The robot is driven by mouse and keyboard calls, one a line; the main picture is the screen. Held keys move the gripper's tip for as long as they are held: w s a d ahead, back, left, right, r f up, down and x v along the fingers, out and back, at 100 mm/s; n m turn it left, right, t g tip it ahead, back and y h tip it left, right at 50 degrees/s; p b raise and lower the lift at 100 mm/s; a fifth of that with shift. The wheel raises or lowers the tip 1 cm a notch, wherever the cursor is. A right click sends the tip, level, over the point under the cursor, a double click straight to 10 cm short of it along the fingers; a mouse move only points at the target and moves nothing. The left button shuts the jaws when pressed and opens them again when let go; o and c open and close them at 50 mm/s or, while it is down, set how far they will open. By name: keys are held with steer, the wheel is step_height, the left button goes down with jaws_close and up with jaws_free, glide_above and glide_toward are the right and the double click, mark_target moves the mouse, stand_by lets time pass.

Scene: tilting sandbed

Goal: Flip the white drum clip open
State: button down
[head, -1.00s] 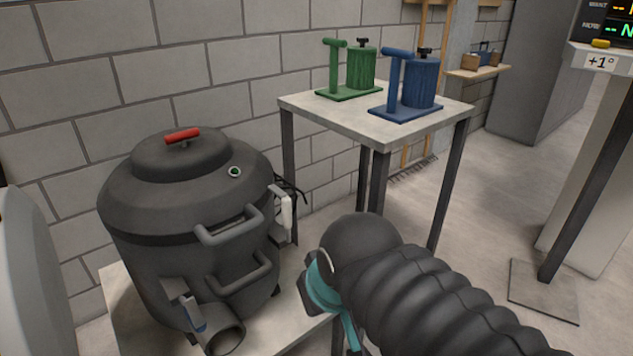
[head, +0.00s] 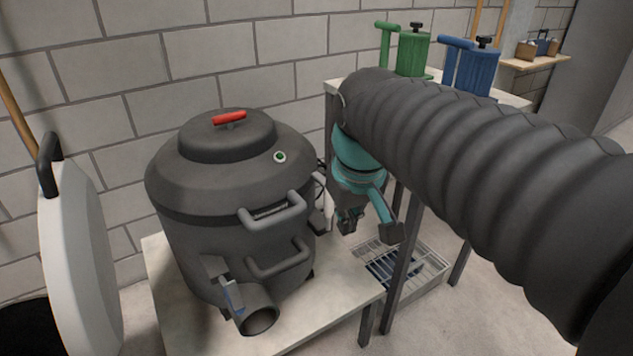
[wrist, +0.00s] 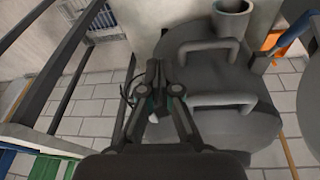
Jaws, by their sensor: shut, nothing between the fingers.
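The dark grey drum (head: 235,210) stands on a pale table, with a red handle on its lid and two grey handles on its side. My gripper (head: 347,222) points down beside that side of the drum, close to the clip. I cannot tell whether it touches the clip. In the wrist view my gripper (wrist: 155,68) has its fingertips together and empty next to the drum (wrist: 235,125).
Green (head: 411,52) and blue (head: 470,66) devices stand on a second table behind my arm. A large white disc (head: 80,265) with a black handle is at left. A pipe stub (head: 258,318) sticks out at the drum's front. A metal grate (head: 400,265) lies lower right.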

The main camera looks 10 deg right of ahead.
steer(key=n+g+p, duration=0.1)
steer(key=n+g, duration=0.1)
glide_toward(329, 210)
steer(key=s+r, duration=0.2)
steer(key=s, duration=0.1)
steer(key=w+a+r+n+g+h+p, duration=0.1)
steer(key=w+a+n+g, duration=0.1)
steer(key=w, duration=0.7)
steer(key=shift+w+a+g+p, duration=0.15)
steer(key=shift+w+g+p, duration=0.15)
steer(key=shift+g, duration=0.4)
steer(key=shift+s+f, duration=0.1)
steer(key=shift+f, duration=0.05)
steer(key=b+x, duration=0.1)
steer(key=x, duration=0.8)
steer(key=shift+f, duration=0.35)
steer(key=shift+s+b, duration=0.3)
steer(key=shift+b, duration=0.2)
